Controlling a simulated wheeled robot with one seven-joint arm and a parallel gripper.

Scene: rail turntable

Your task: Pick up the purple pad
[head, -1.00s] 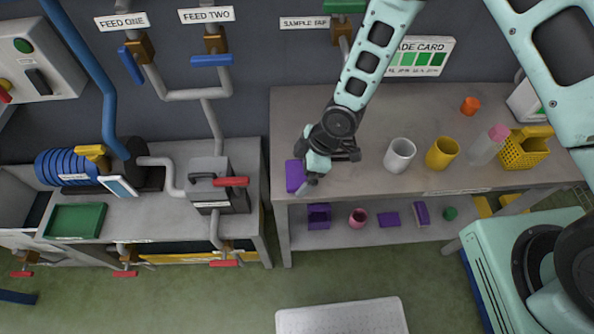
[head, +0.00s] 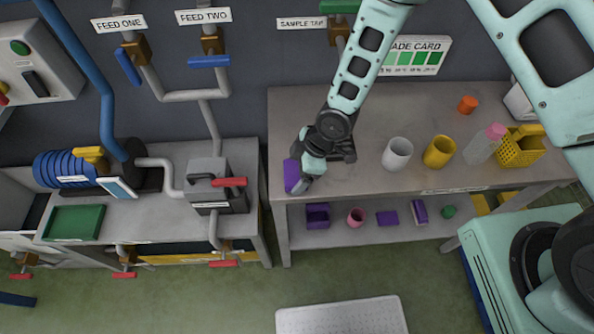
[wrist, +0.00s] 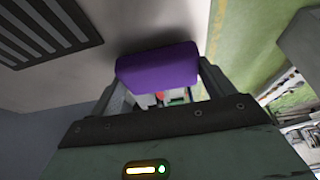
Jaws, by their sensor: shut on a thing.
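The purple pad (head: 291,176) is at the left end of the grey bench top. It also shows in the wrist view (wrist: 158,68), where it spans the space between the two fingertips. My gripper (head: 303,183) is shut on the pad, reaching it from the right in the head view. In the wrist view my gripper (wrist: 160,92) has a finger at each end of the pad. Whether the pad touches the bench top is hard to tell.
A white cup (head: 397,154), a yellow cup (head: 439,152), a clear bottle (head: 484,145) and a yellow basket (head: 521,147) stand to the right on the bench (head: 300,110). Purple items, a pink cup (head: 355,217) and a green piece (head: 448,212) sit on the shelf below.

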